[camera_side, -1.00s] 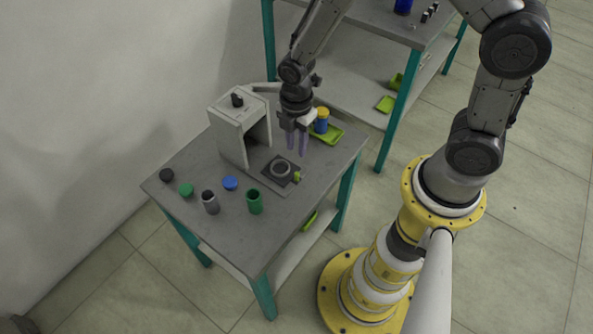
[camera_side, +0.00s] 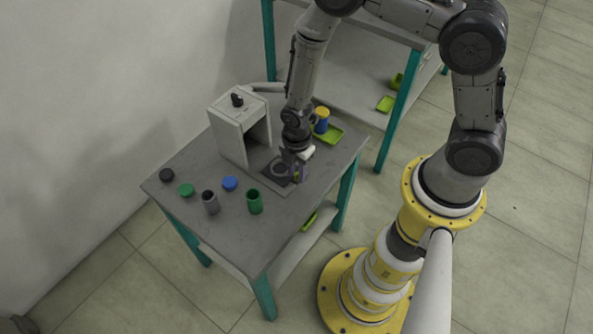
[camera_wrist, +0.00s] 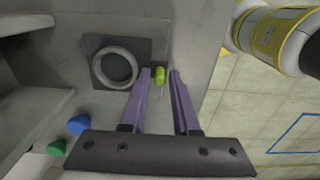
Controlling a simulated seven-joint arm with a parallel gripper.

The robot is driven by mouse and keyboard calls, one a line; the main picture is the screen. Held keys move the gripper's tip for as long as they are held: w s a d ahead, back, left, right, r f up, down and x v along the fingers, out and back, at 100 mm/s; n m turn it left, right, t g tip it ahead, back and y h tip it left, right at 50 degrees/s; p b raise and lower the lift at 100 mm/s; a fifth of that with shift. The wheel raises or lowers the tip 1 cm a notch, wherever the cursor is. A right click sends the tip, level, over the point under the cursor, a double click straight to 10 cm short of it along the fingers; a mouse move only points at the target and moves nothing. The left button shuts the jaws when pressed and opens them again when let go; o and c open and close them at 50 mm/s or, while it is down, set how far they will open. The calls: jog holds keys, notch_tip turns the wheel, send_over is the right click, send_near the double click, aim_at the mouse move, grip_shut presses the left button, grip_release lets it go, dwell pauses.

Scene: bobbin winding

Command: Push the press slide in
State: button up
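The press (camera_side: 228,138) is a grey box-shaped frame, open toward the slide, at the back of the table. The press slide (camera_side: 267,174) is a dark square plate with a grey ring on it, drawn out in front of the press. In the wrist view the slide (camera_wrist: 102,82) carries the ring (camera_wrist: 115,67), and a yellow-green knob (camera_wrist: 160,75) is at its right edge. My gripper (camera_wrist: 160,72) is open, with its purple fingers on either side of the knob and visible gaps. In the side view my gripper (camera_side: 297,177) is low and partly hides the slide.
A green cup (camera_side: 255,202), grey cup (camera_side: 210,202), blue lid (camera_side: 230,183), green lid (camera_side: 186,190) and dark lid (camera_side: 166,175) stand front left. A blue jar with yellow lid (camera_side: 321,120) is on a green tray (camera_side: 331,136) behind my gripper.

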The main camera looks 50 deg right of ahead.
grip_shut()
jog(key=shift+r, duration=0.1)
dwell(1.2)
